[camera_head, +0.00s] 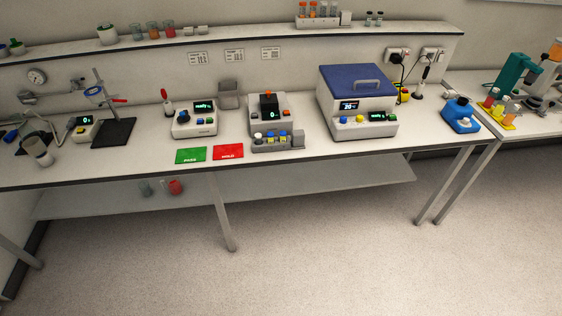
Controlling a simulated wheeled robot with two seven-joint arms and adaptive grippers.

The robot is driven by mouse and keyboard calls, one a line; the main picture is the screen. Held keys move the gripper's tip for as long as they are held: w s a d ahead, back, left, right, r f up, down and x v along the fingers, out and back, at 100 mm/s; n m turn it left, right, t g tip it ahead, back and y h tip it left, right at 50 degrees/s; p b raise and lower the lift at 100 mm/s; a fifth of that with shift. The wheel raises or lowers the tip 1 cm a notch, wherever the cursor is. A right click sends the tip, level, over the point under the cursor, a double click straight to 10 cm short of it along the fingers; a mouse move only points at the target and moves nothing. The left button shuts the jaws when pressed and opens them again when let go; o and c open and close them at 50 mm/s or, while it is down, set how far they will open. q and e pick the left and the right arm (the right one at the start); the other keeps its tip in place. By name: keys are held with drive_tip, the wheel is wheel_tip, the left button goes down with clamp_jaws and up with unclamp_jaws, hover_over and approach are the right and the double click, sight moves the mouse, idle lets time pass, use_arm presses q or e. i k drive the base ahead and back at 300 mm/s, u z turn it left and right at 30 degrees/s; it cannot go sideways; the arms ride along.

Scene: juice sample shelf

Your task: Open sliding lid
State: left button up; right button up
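A white bench machine (360,122) with a dark blue lid (357,80) stands right of the bench's middle. The lid covers its top and has a grey handle (367,86). Its front has a lit display, a smaller green display and several coloured knobs. To its left is a smaller grey device (281,107) with a dark block on top and a green display. I cannot tell whether either lid slides. Neither of my grippers is in view.
Green (190,155) and red (228,151) cards lie near the bench's front edge. A small white device (194,121) stands behind them. A shelf (230,39) runs along the wall. The floor (330,250) in front is clear.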

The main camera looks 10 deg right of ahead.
sight(269, 97)
drive_tip(key=u, duration=0.05)
drive_tip(key=k, duration=0.55)
drive_tip(key=z, duration=0.7)
drive_tip(key=i, duration=1.1)
drive_tip(key=u, duration=0.65)
